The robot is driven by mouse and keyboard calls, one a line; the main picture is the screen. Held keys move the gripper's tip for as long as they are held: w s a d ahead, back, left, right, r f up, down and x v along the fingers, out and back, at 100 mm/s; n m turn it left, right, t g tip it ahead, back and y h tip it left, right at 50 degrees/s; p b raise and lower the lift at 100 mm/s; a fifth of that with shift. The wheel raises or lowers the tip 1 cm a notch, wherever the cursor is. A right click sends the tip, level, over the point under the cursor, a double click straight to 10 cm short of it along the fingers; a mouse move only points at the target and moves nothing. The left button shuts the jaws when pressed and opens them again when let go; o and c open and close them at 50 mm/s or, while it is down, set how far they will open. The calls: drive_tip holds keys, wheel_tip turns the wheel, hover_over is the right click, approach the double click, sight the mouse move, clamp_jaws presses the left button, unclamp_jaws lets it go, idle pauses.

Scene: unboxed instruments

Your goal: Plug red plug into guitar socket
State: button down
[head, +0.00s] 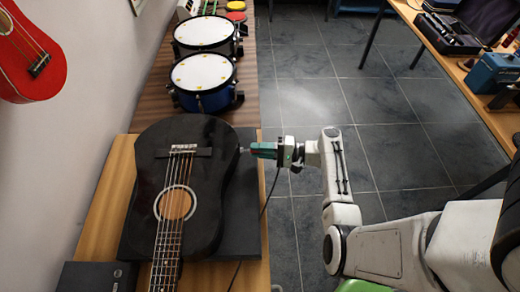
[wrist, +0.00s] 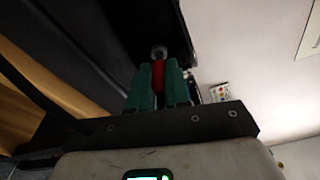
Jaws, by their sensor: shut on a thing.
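A black guitar (head: 215,165) lies on a dark mat on the wooden bench, its neck toward the bottom of the head view. My gripper (head: 262,150) is at the guitar's right edge, level with the body's upper part. In the wrist view my gripper's green fingers (wrist: 158,88) are shut on the red plug (wrist: 158,74). The plug's metal tip (wrist: 159,52) points at the dark guitar side. I cannot tell whether the tip is inside the socket or just in front of it; the socket itself is not clearly seen.
Two drums (head: 203,75) stand behind the guitar on the bench. A black box (head: 97,276) is at the front left. A thin black cable (head: 268,190) hangs at the bench's right edge. A red guitar (head: 30,55) hangs on the wall.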

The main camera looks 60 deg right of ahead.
drive_tip(key=shift+x, duration=1.05)
idle(0.4)
drive_tip(key=c, duration=1)
unclamp_jaws()
drive_tip(key=shift+a+r, duration=0.1)
drive_tip(key=shift+a, duration=0.05)
drive_tip(key=shift+s, duration=0.1)
drive_tip(key=b+v, duration=0.2)
drive_tip(key=v, duration=0.8)
drive_tip(key=shift+s, duration=0.35)
